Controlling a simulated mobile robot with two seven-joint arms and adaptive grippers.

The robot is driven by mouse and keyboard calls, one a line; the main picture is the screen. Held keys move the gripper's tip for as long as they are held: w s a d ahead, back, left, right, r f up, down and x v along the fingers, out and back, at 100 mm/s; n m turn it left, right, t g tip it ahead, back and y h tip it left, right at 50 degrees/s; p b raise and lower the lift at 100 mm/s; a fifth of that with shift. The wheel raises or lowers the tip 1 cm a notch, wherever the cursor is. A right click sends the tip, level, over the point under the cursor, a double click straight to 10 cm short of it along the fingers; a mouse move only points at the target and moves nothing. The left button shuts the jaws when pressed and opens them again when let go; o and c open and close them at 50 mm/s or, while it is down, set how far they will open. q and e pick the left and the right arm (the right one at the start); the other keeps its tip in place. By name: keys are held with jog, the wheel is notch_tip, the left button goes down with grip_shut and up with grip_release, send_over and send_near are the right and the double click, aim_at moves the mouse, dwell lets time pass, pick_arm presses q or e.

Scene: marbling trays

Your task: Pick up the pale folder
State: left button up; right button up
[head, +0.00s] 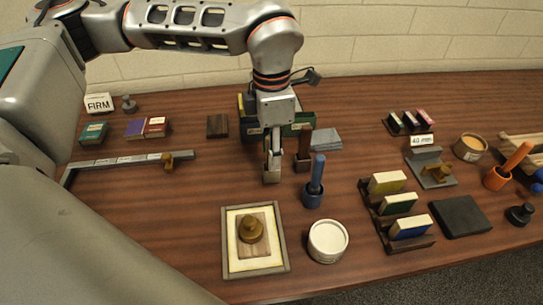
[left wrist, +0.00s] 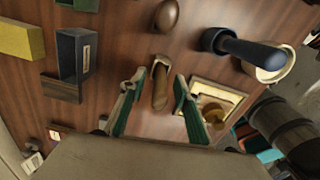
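My left gripper (head: 272,172) points down over the middle of the table. In the left wrist view its two fingers with teal pads (left wrist: 156,84) stand apart. A slim tan-brown piece with rounded ends (left wrist: 160,92) shows between them, with gaps on both sides. It may be the folder, but its colour is not clearly pale and I cannot tell for sure. In the head view the gripper hides this spot. My right gripper is in neither view.
A blue-handled tool in a blue cup (head: 313,197) stands right of the gripper, near a dark brown upright piece (head: 304,148). A framed tray (head: 228,262) and white tub (head: 328,241) are in front.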

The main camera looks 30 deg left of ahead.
pick_arm(q)
grip_shut()
jog(key=shift+r, duration=0.15)
